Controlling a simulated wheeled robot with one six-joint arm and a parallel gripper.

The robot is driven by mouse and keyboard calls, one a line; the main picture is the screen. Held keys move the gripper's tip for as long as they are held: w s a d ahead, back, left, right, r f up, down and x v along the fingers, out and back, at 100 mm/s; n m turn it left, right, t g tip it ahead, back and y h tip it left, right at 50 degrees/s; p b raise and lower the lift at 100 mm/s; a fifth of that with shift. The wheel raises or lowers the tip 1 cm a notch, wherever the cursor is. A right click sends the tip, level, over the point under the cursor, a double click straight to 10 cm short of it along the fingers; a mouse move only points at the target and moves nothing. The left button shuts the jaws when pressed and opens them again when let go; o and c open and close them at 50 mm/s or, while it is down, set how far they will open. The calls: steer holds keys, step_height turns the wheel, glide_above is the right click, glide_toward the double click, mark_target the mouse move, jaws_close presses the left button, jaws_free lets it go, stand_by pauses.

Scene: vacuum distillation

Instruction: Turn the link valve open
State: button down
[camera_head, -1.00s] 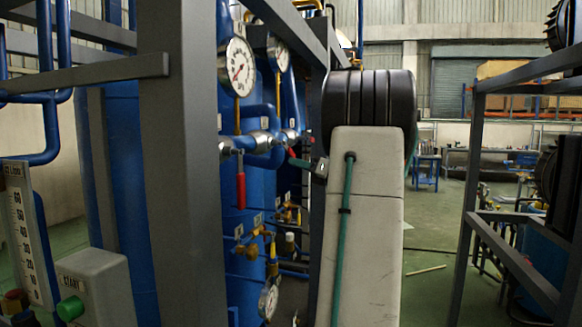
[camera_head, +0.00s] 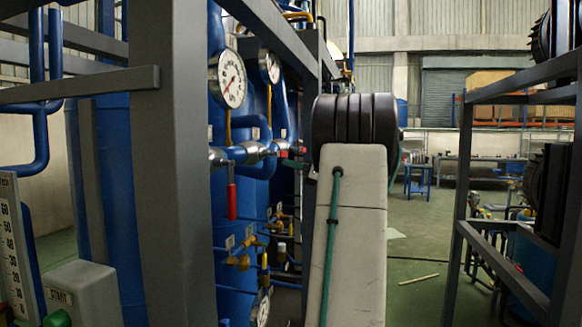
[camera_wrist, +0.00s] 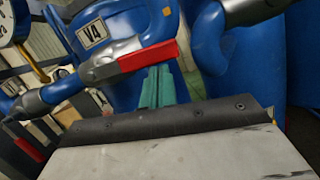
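In the wrist view a red valve handle (camera_wrist: 147,56) runs across a silver pipe fitting, beside a plate marked V4 (camera_wrist: 93,30). My gripper (camera_wrist: 157,72) shows two green fingers side by side with almost no gap. Their tips meet the lower edge of the red handle in the picture; whether they touch it I cannot tell. In the head view my arm hides most of my gripper, and a little red of a handle (camera_head: 284,153) shows left of the arm. Another red handle (camera_head: 231,201) hangs straight down from the nearer valve. No label names the link valve.
Two pressure gauges (camera_head: 228,79) stand above the pipes. A thick grey frame post (camera_head: 172,160) is at the left, near a box with a green button (camera_head: 57,318). A dark metal rack (camera_head: 462,200) stands at the right, with open floor between it and my arm.

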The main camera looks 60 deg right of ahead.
steer(key=s+d+f, duration=0.1)
steer(key=s+f, duration=0.5)
steer(key=s, duration=0.3)
steer(key=shift+s+d+f, duration=0.25)
steer(key=shift+s+d, duration=0.05)
stand_by(0.6)
